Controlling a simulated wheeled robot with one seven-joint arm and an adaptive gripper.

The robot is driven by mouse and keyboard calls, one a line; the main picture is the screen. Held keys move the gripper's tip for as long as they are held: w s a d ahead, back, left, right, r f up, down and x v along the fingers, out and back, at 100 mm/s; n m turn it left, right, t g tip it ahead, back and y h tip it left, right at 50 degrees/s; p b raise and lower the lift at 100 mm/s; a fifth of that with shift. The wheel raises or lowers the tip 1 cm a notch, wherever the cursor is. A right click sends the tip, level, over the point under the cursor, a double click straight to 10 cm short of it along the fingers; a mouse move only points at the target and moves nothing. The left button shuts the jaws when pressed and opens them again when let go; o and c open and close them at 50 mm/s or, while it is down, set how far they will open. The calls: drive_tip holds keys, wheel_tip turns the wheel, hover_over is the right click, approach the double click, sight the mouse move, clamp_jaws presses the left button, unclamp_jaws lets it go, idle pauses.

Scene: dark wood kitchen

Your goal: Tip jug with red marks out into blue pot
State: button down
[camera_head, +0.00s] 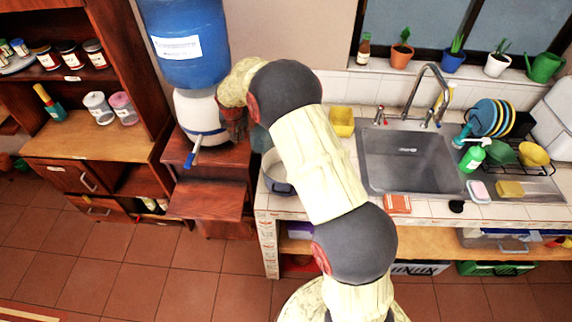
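My arm rises from the bottom of the head view and bends left at its upper joint, over the left end of the counter. A metal pot (276,186) with a greyish look stands on the counter's left end, partly covered by my arm. A small grey-green patch (260,139) shows just above the pot beside my arm; I cannot tell what it is. I cannot make out a jug with red marks. A small blue plant pot (452,62) stands on the windowsill.
A sink (410,158) with a tap is right of my arm, and a dish rack with plates (488,118) is beyond it. A blue water dispenser (184,45) stands on wooden steps (210,197) at left. A yellow container (342,121) is behind my arm.

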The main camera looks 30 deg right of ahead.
drive_tip(key=shift+s+r+t+b, duration=0.15)
drive_tip(key=shift+r+t+b, duration=0.35)
drive_tip(key=shift+r+b, duration=0.35)
drive_tip(key=s+r+t+b, duration=0.1)
drive_tip(key=t+b, duration=0.1)
drive_tip(key=t, duration=0.1)
drive_tip(key=s+r+t+b, duration=0.1)
drive_tip(key=t+b, duration=0.1)
drive_tip(key=s+r+t+y+b, duration=0.1)
drive_tip(key=s+t+b, duration=0.1)
drive_tip(key=t, duration=0.1)
drive_tip(key=shift+d+r+m+t, duration=0.3)
drive_tip(key=shift+s+r+t+b, duration=0.15)
drive_tip(key=shift+r+t+b, duration=0.2)
drive_tip(key=shift+b, duration=0.5)
